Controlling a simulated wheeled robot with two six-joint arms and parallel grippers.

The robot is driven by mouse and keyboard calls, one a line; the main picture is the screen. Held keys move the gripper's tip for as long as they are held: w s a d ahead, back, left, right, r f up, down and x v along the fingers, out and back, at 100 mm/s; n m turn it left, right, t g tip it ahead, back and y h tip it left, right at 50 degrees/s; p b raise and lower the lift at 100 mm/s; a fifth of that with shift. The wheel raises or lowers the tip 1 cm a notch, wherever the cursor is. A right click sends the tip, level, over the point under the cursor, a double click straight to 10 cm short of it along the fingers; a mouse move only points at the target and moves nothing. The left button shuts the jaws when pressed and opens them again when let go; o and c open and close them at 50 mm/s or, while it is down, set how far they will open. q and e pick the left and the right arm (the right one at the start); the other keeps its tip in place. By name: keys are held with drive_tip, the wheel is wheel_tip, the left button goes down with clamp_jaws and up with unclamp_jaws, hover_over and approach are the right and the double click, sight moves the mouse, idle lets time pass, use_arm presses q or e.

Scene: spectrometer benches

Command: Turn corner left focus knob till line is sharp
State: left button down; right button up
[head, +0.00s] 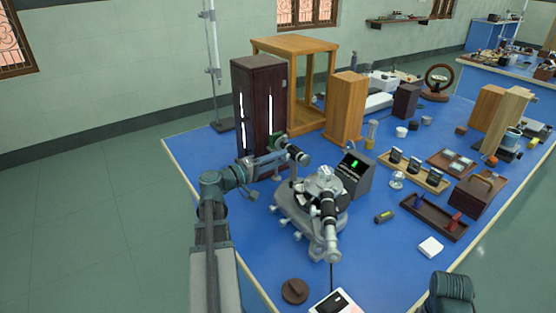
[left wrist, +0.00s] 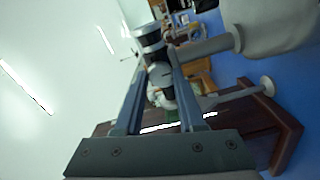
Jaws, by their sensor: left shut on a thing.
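The spectrometer (head: 300,215) stands on the blue bench, a grey instrument with a black-and-silver telescope tube (head: 328,215) pointing towards me. Another tube, with a dark ringed end (head: 297,154), points up and left behind it. My left gripper (head: 278,158) is at this tube. In the left wrist view my left gripper (left wrist: 160,78) has its two blue-grey fingers shut on a black-and-silver knob (left wrist: 158,76). A small grey display (head: 355,172) behind the spectrometer shows a green mark, too small to judge its sharpness. My right gripper is out of view.
A tall dark cabinet (head: 260,112) with a bright slit stands close behind my left gripper. A wooden block (head: 346,108) and an open wooden frame (head: 308,45) stand further back. A round brown piece (head: 294,291) lies at the front edge. A white block (head: 430,247) lies right.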

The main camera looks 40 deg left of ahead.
use_arm(q)
drive_tip(key=shift+f+n, duration=0.1)
drive_tip(key=shift+n, duration=7.2)
drive_tip(key=c, duration=0.5)
unclamp_jaws()
drive_tip(key=shift+s, duration=0.1)
drive_tip(key=v, duration=1.3)
drive_tip(key=shift+s+a, duration=0.15)
drive_tip(key=shift+s, duration=0.2)
